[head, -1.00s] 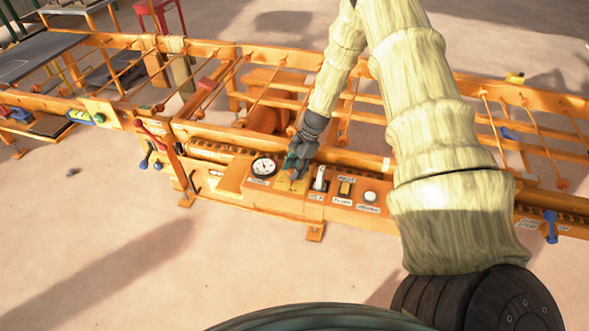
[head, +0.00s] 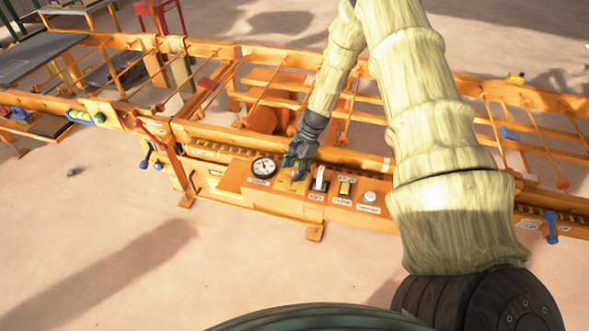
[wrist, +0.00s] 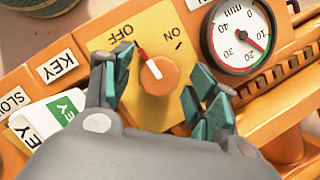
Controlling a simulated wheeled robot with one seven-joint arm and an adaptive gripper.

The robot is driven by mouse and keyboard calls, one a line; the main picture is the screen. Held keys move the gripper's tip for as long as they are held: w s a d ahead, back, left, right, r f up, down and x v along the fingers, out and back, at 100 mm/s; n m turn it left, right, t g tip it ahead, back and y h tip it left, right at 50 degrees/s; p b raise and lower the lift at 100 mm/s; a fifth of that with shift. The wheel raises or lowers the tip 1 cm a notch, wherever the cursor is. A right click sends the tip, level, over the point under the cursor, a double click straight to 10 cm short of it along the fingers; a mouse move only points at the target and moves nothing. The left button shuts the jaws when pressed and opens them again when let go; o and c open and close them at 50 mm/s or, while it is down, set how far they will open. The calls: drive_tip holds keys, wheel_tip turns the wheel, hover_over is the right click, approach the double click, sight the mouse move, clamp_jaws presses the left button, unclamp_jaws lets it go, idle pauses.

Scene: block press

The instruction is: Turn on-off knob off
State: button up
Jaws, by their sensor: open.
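The on-off knob (wrist: 160,77) is a round orange dial with a red pointer on a yellow plate (wrist: 100,39). In the wrist view its pointer is turned up and left, to the side of the printed OFF label. The ON label is to the right. My gripper (wrist: 163,80) is open, with one teal-padded finger on each side of the knob. I see gaps between the pads and the knob, though depth is hard to judge. In the head view my gripper (head: 297,163) is over the panel and hides most of the knob.
A round gauge (wrist: 242,34) sits right of the knob in the wrist view. A key switch with a white-and-green tag (wrist: 50,115) is close to the left finger.

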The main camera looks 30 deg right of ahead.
drive_tip(key=v, duration=1.2)
drive_tip(key=shift+w, duration=0.1)
